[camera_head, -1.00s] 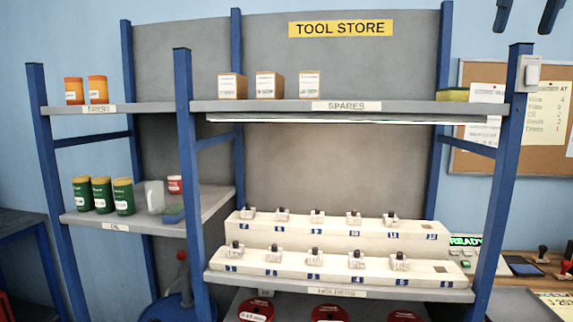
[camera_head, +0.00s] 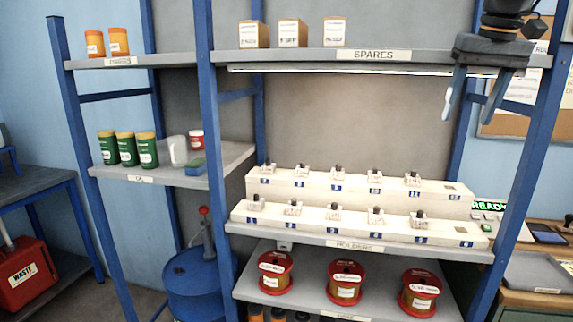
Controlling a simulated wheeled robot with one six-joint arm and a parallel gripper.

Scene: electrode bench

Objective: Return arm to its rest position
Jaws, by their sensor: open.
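My gripper (camera_head: 470,108) hangs at the upper right of the head view, fingers pointing down. Its two fingers are spread apart with nothing between them. It appears in front of the right end of the shelf labelled SPARES (camera_head: 432,57) and hides part of that shelf and the cork board. How far it stands from the shelf I cannot tell.
Numbered white racks (camera_head: 350,185) with several small holders stand on the middle shelf. Red-rimmed spools (camera_head: 345,283) sit below. Blue posts (camera_head: 215,165) frame the shelving. A blue drum (camera_head: 195,285) and a red waste box (camera_head: 22,274) are at left; a bench is at right.

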